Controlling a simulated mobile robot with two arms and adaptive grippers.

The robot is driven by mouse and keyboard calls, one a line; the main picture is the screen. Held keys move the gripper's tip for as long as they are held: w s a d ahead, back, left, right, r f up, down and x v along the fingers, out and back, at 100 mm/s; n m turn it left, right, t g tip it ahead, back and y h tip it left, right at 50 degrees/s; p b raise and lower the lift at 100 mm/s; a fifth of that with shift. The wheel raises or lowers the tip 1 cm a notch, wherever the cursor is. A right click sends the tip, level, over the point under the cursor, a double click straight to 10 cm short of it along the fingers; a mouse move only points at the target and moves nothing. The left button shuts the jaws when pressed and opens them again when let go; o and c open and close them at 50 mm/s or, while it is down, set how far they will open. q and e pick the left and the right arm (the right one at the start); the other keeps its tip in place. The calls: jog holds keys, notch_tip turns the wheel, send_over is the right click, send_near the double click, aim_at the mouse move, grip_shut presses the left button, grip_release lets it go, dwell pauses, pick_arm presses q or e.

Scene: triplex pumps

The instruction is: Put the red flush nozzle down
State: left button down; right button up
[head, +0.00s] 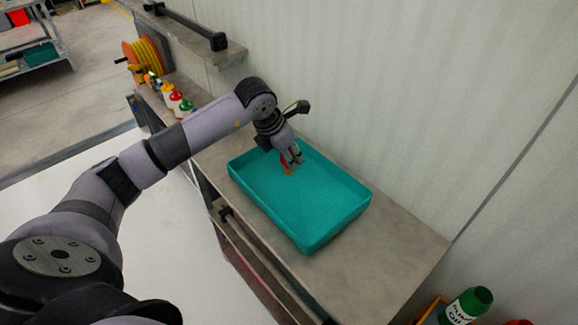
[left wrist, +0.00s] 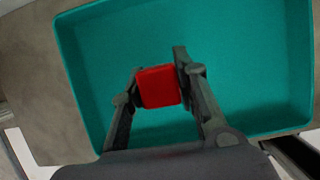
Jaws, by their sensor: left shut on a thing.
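The red flush nozzle (left wrist: 159,87) is held between the fingers of my left gripper (left wrist: 158,84), which is shut on it. In the head view my left gripper (head: 291,160) points down over the back left part of a teal tray (head: 310,243). Only a small red and orange bit of the nozzle (head: 286,168) shows there at the fingertips. The tray's floor shows below it in the left wrist view (left wrist: 240,60). I cannot tell whether the nozzle touches the tray's floor. My right gripper is not in view.
The tray stands on a grey bench (head: 395,262) against a pale wall. Several small bottles (head: 176,98) and an orange hose reel (head: 147,60) are at the bench's far left. A bottle with a green cap (head: 468,305) is at lower right. Most of the tray is empty.

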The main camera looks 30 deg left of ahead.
pick_arm(q)
notch_tip(320, 180, down, 4)
jog(key=shift+r, duration=0.1)
jog(key=shift+f, duration=0.3)
jog(key=c, duration=1.7)
grip_release()
jog(key=shift+f, duration=0.15)
jog(key=o, duration=0.5)
jog(key=shift+c, duration=0.2)
